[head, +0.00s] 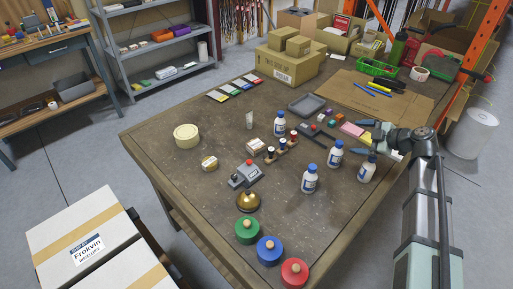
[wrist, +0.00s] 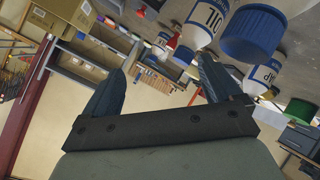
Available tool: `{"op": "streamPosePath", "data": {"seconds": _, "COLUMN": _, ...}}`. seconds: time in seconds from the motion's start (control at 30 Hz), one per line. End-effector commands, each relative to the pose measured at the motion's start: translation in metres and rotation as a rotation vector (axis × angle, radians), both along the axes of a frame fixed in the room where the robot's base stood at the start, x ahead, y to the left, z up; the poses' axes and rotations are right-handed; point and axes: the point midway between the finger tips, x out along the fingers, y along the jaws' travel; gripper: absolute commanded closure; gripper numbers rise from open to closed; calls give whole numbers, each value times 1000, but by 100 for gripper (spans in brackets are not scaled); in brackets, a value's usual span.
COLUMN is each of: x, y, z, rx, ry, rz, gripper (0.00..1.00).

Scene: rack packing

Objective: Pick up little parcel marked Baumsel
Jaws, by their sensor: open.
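A small light-brown box with a pale top (head: 255,146) lies near the middle of the table. Its print is too small to read, so I cannot tell whether it says Baumsel. A small round tan item with a pale label (head: 209,163) lies to its left. My gripper (head: 360,137) is at the right side of the table, well to the right of the small box and near the white bottles. In the wrist view my gripper (wrist: 162,63) has its blue fingers spread with nothing between them. I cannot make out the small box in the wrist view.
White bottles with blue caps (head: 336,154) stand between the small box and my gripper. A grey device with a red button (head: 246,174) and colored knobbed discs (head: 269,250) lie in front. A large white carton marked Frokvin (head: 75,222) is at lower left. The table's left part is mostly clear.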

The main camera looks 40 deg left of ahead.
Motion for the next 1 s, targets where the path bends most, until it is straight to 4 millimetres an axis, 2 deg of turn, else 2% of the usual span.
{"op": "streamPosePath", "data": {"seconds": 0.03, "x": 13, "y": 18, "z": 12, "rx": -52, "ry": -56, "rz": 52, "gripper": 8}}
{"op": "streamPosePath", "data": {"seconds": 0.13, "x": 22, "y": 47, "z": 28, "rx": -169, "ry": -157, "rz": 155, "gripper": 8}}
{"op": "streamPosePath", "data": {"seconds": 0.27, "x": 14, "y": 88, "z": 36, "rx": -315, "ry": -228, "rz": 274, "gripper": 8}}
{"op": "streamPosePath", "data": {"seconds": 0.7, "x": -79, "y": 221, "z": 13, "rx": -700, "ry": -252, "rz": 505, "gripper": 8}}
{"op": "streamPosePath", "data": {"seconds": 0.9, "x": -125, "y": 272, "z": 12, "rx": -870, "ry": -285, "rz": 562, "gripper": 8}}
{"op": "streamPosePath", "data": {"seconds": 1.0, "x": -145, "y": 291, "z": 14, "rx": -937, "ry": -304, "rz": 579, "gripper": 8}}
